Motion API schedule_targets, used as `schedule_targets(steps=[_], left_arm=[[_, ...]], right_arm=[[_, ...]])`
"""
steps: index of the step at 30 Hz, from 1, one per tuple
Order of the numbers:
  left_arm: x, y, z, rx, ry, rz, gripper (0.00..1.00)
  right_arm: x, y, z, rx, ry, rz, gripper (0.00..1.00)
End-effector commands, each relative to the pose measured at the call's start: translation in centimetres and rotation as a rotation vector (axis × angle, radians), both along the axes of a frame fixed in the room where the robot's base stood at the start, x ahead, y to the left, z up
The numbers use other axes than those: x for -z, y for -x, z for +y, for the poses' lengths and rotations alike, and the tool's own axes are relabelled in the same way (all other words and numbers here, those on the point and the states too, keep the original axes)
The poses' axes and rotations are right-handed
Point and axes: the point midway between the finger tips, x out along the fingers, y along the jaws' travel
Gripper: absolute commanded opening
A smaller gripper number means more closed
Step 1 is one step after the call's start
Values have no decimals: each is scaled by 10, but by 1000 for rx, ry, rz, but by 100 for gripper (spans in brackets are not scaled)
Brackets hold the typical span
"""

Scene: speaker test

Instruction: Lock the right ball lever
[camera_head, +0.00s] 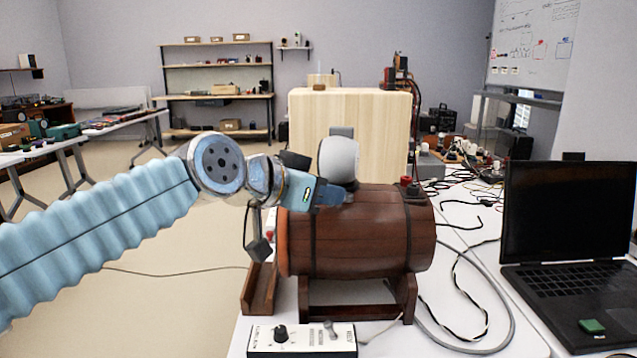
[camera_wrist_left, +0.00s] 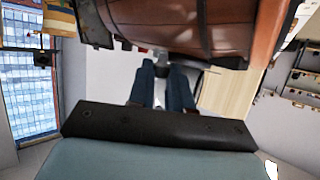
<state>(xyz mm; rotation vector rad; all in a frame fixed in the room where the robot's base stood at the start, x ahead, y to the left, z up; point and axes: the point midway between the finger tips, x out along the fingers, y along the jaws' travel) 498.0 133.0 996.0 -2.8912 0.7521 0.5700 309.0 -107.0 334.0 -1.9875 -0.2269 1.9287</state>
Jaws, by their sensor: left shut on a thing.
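A brown wooden barrel (camera_head: 360,240) lies on its side on a dark wooden stand (camera_head: 355,297); it also shows in the left wrist view (camera_wrist_left: 190,28). My left gripper (camera_head: 335,194) is at the top left of the barrel. In the left wrist view its two dark fingers (camera_wrist_left: 161,68) are close together around a small grey metal part (camera_wrist_left: 160,54) beside the barrel. Whether this is the ball lever I cannot tell. A light grey rounded thing (camera_head: 338,160) shows just behind the gripper. My right gripper is not in view.
A white box (camera_head: 300,341) with knobs stands before the barrel. A black laptop (camera_head: 568,220) is at the right, with a grey cable (camera_head: 512,325) between. A red-topped black part (camera_head: 412,189) sits on the barrel's right. A pale wooden box (camera_head: 375,125) stands behind.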

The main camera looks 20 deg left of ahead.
Motion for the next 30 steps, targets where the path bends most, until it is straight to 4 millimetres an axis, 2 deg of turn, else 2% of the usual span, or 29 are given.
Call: schedule_targets(steps=[1, 6, 18, 30], left_arm=[[-5, 2, -2, -44, -6, -2, 0], [-2, 4, -10, -209, -9, -1, 0], [1, 6, -31, -565, -7, -1, 0], [1, 5, -44, -766, 0, 3, 0]], right_arm=[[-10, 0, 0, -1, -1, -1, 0], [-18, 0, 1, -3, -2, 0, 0], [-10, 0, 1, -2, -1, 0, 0], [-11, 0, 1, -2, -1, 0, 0]])
